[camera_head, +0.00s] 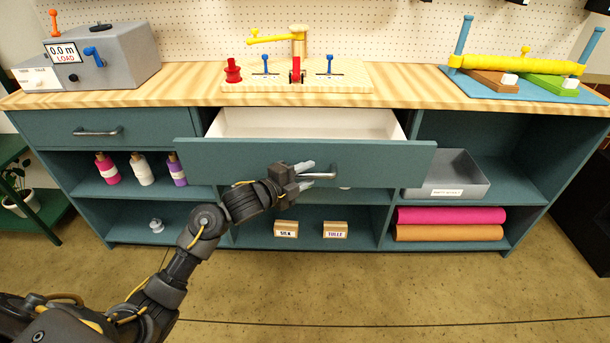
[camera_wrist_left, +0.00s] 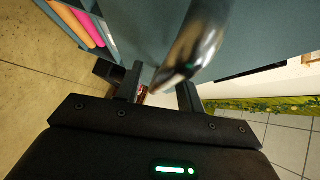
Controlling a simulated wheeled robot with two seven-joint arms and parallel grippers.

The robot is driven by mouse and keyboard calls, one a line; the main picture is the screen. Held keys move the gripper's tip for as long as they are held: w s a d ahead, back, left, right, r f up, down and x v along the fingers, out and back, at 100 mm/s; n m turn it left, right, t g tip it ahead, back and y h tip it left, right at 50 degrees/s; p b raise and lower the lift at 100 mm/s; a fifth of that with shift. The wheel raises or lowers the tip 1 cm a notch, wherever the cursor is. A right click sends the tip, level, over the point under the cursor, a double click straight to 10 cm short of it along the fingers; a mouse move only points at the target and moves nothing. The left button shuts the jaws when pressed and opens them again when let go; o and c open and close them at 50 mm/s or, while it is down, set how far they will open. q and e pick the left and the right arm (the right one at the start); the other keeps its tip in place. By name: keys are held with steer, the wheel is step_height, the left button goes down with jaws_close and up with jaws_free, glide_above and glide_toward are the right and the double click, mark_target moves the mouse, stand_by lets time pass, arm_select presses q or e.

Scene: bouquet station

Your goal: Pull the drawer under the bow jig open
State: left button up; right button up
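The drawer (camera_head: 235,161) under the pegged wooden board (camera_head: 350,78), which I take as the bow jig, stands well out from the cabinet. Its pale interior (camera_head: 300,124) shows and looks empty. Its metal bar handle (camera_head: 322,175) is on the front, and the handle also shows large in the left wrist view (camera_wrist_left: 192,42). My left gripper (camera_head: 308,174) is at the left end of the handle. Its fingers (camera_wrist_left: 160,88) are apart, with a gap visible between them and the bar close at their tips. Contact with the bar is unclear. My right gripper is out of view.
A closed drawer (camera_head: 60,127) is to the left. A grey bin (camera_head: 455,178) and fabric rolls (camera_head: 450,215) fill the right shelves. Labelled boxes (camera_head: 286,229) sit under the open drawer. The floor (camera_head: 400,290) in front is clear.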

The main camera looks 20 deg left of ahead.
arm_select(q)
steer(key=v, duration=1)
steer(key=shift+s+a, duration=0.15)
steer(key=shift+s, duration=0.25)
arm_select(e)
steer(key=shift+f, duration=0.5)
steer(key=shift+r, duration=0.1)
